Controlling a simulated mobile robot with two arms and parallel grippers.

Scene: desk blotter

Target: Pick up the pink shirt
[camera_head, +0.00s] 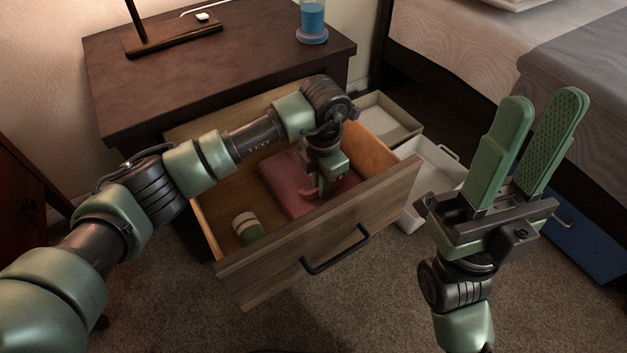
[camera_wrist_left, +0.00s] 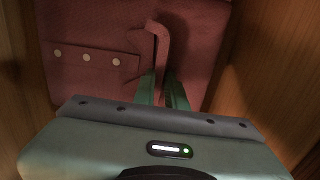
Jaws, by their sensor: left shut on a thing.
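The pink shirt (camera_head: 283,184) lies folded flat inside the open wooden drawer (camera_head: 235,276). In the left wrist view the shirt (camera_wrist_left: 95,35) fills the upper part, with a row of round buttons. My left gripper (camera_head: 321,188) points down into the drawer over the shirt. In the left wrist view my left gripper (camera_wrist_left: 163,88) is shut on a raised fold of the shirt; the rest of the cloth appears to lie on the drawer floor. My right gripper (camera_head: 538,125) is open and empty, raised outside the drawer at the right.
A green and cream striped rolled item (camera_head: 246,227) lies in the drawer's front left corner. The dark nightstand top (camera_head: 240,58) holds a lamp base (camera_head: 175,38) and a blue jar (camera_head: 312,20). White bins (camera_head: 428,170) stand right of the drawer, near the bed.

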